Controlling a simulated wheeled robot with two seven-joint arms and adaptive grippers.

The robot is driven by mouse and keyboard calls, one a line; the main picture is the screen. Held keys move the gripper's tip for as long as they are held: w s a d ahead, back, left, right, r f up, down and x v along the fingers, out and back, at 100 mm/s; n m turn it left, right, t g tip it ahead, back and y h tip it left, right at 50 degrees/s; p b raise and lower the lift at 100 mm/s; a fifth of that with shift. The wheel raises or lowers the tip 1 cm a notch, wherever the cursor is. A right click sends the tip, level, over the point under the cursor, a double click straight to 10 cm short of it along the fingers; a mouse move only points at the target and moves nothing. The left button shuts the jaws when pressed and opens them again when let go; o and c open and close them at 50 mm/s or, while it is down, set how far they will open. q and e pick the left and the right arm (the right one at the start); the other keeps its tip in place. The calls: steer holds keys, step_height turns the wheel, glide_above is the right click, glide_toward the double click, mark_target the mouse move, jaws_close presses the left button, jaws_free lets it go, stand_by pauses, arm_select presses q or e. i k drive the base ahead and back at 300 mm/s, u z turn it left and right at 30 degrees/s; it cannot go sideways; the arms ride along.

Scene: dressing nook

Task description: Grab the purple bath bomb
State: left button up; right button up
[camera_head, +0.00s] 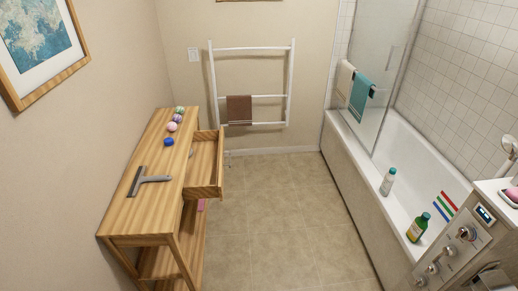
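A small ball that looks purple (177,118) sits on the wooden dresser top (150,205), toward its far end. A pinkish ball (172,127) is just in front of it, and a greenish ball (180,110) is just behind it. The balls are small and close together, so their exact colours and whether they touch are hard to tell. Neither of my grippers is in view.
A blue object (169,142) and a grey squeegee (147,180) lie on the dresser. Its drawer (206,165) stands open on the right. The tiled floor (270,220) is clear up to the bathtub (355,175), where bottles stand on the rim.

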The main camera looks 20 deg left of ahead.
mark_target(177, 119)
steer(key=z, duration=0.15)
steer(key=i, duration=0.75)
steer(key=u, duration=0.7)
steer(key=i, duration=0.8)
steer(key=u, duration=0.75)
